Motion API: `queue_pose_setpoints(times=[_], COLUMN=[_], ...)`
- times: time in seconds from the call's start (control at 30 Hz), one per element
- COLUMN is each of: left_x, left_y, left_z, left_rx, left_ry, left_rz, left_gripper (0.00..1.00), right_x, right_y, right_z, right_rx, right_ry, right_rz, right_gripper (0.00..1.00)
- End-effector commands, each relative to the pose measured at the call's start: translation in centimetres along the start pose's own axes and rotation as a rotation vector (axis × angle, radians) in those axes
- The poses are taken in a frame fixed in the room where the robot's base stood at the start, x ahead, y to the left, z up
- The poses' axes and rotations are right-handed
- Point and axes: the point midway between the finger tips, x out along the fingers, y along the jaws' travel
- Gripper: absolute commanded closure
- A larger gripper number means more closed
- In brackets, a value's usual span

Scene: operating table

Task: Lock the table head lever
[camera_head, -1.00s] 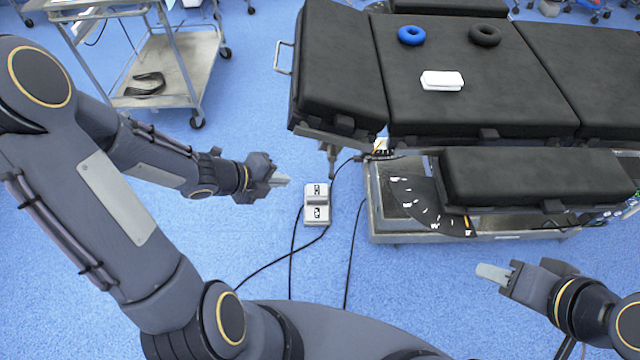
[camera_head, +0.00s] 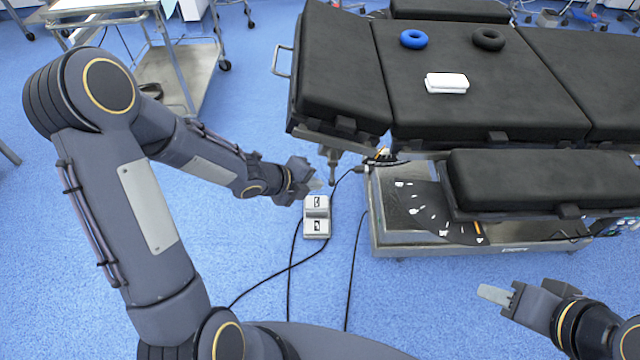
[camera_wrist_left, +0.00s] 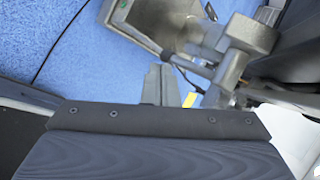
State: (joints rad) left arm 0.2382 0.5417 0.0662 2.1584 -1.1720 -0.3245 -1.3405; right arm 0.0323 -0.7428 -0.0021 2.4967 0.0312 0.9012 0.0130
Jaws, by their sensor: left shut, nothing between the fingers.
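The head section (camera_head: 340,70) of the black operating table is at the table's left end in the head view. A grey metal post (camera_head: 333,166) hangs under it, and a small orange piece (camera_head: 380,154) shows near the joint; I cannot tell which part is the lever. My left gripper (camera_head: 317,186) is shut and empty, just below and left of the post. In the left wrist view its fingers (camera_wrist_left: 158,84) are together, near grey metal joint parts (camera_wrist_left: 245,40) and a yellow piece (camera_wrist_left: 190,100). My right gripper (camera_head: 494,294) looks shut and empty, in front of the table.
A padded section (camera_head: 545,180) juts out above the metal base (camera_head: 400,238). A metal trolley (camera_head: 190,65) stands at the back left. Floor in front is mostly free.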

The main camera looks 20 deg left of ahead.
Motion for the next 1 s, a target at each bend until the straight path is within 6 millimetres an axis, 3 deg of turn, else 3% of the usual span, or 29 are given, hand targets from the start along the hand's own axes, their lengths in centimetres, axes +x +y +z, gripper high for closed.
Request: queue_pose_setpoints(times=[0.27, 1.0], left_x=[1.4, 1.8], left_y=[-1.4, -1.3], left_z=[0.0, -0.1], left_rx=[-0.001, -0.028], left_ry=[0.0, 0.024], left_rz=[0.001, -0.054], left_gripper=[1.0, 1.0], right_x=[0.1, 0.7], right_y=[0.0, 0.3], right_z=[0.0, 0.3], right_rx=[0.0, 0.0], right_ry=[0.0, 0.0], right_rz=[0.0, 0.0], right_gripper=[0.64, 0.64])
